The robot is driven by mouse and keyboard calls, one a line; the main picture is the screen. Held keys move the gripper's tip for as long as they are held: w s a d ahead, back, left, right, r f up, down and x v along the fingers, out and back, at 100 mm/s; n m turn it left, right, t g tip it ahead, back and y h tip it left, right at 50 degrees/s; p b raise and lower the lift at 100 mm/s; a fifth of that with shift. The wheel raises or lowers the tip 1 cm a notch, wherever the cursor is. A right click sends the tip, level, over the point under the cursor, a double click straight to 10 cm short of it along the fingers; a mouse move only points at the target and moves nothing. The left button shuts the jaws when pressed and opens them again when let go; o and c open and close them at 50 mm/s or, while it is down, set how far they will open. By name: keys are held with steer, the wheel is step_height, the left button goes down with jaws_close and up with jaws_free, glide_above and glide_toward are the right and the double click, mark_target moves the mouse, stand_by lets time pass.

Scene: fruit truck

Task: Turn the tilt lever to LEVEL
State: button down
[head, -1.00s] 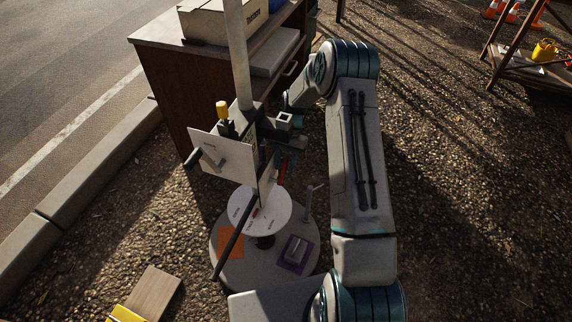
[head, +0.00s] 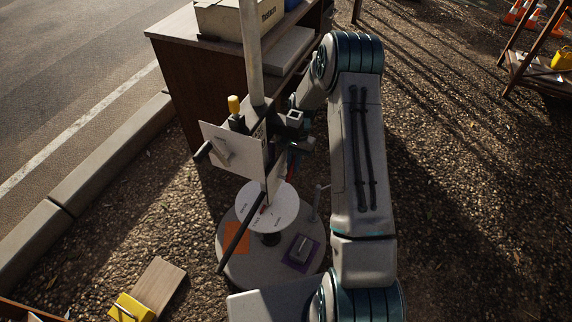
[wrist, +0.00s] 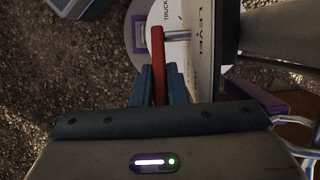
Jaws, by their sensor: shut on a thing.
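The tilt lever is a red bar on a grey metal shaft beside a white panel. In the wrist view the red lever (wrist: 157,48) stands between the blue fingers of my gripper (wrist: 159,78), which is shut on it. The white panel (wrist: 203,50) carries the word LEVEL, seen sideways.
A white lettered disc (head: 267,207) and a round grey base (head: 240,268) stand below the panel. A black rod (head: 235,243) slants down in front. A pale pole (head: 251,55) rises above. A brown desk (head: 190,90) stands behind.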

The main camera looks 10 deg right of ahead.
stand_by(0.3)
steer(key=c, duration=1.4)
jaws_free()
steer(key=shift+c, duration=0.2)
steer(key=shift+r, duration=0.1)
steer(key=shift+w+d+r, duration=0.2)
steer(key=shift+d+r, duration=0.05)
steer(key=shift+r, duration=0.35)
steer(key=w+d, duration=0.7)
steer(key=w, duration=0.2)
steer(key=shift+w+b, duration=0.2)
steer(key=shift+b, duration=0.1)
steer(key=shift+d, duration=0.1)
